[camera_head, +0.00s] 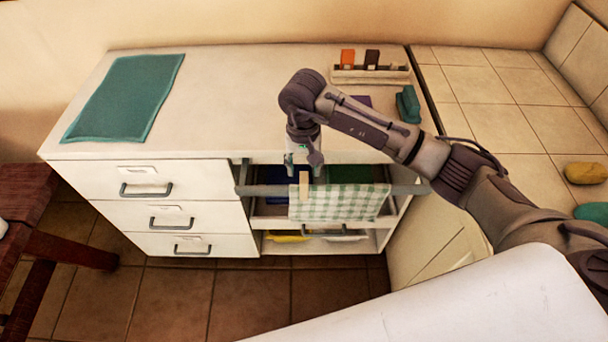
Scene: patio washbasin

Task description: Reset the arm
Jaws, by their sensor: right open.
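My right arm reaches in from the right over the washbasin cabinet. Its gripper (304,170) points down at the front edge of the cabinet's open shelf, and it is open. A small wooden peg-like piece (304,185) shows just below the fingertips, at the upper left of a green-and-white checked cloth (345,204). The cloth hangs over a grey rail (408,189). I cannot tell whether the fingers touch the peg. My left gripper is not in view.
A teal mat (125,98) lies on the white countertop (230,100). A pale rack (368,76) with orange and brown blocks and a teal object (408,104) stand at right. A yellow object (586,173) rests on the tiles. A dark red stool (28,215) stands at left.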

